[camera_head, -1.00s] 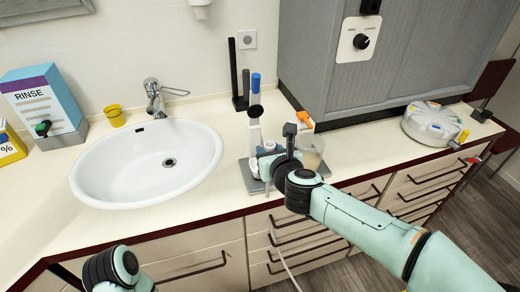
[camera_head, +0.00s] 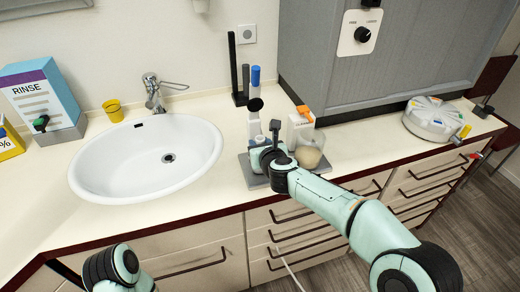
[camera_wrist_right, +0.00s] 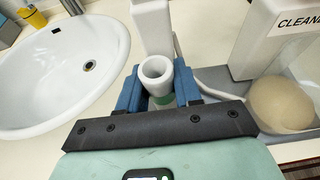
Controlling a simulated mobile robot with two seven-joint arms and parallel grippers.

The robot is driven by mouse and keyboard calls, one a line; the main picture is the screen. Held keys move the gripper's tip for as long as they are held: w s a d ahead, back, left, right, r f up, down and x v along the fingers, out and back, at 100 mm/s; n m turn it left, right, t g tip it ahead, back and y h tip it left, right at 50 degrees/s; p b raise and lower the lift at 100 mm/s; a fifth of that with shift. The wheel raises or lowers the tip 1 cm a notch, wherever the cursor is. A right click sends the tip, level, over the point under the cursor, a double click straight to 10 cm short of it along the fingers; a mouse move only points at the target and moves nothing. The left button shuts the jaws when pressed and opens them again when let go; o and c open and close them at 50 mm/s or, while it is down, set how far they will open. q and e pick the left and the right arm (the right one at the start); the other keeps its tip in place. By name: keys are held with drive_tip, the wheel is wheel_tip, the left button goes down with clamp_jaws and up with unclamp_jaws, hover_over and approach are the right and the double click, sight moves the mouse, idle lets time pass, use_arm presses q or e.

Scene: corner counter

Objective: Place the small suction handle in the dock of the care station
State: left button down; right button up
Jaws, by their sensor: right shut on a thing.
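My right gripper (camera_head: 262,157) is at the care station's grey tray (camera_head: 254,181), near its front left part. In the right wrist view its blue fingers (camera_wrist_right: 158,92) are shut on a small white tubular piece with an open round end and a green band, the suction handle (camera_wrist_right: 156,69). It stands roughly upright between the fingers; its lower end is hidden. A white upright part (camera_wrist_right: 152,26) is close behind it. I cannot make out the dock or whether the handle touches it. My left arm shows at the lower left, but its gripper is out of frame.
A thin pale hose (camera_head: 290,268) hangs before the drawers. The sink (camera_head: 145,160) is left. A round grey device (camera_head: 433,120) sits farther right on the counter.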

drive_tip(key=shift+r, duration=0.1)
drive_tip(key=shift+f, duration=0.25)
drive_tip(key=o, duration=1.1)
drive_tip(key=shift+c, duration=0.2)
drive_tip(key=shift+r, duration=0.1)
drive_tip(key=shift+r, duration=0.25)
drive_tip(key=v, duration=1.2)
drive_tip(key=shift+b, duration=0.35)
drive_tip(key=shift+f, duration=0.15)
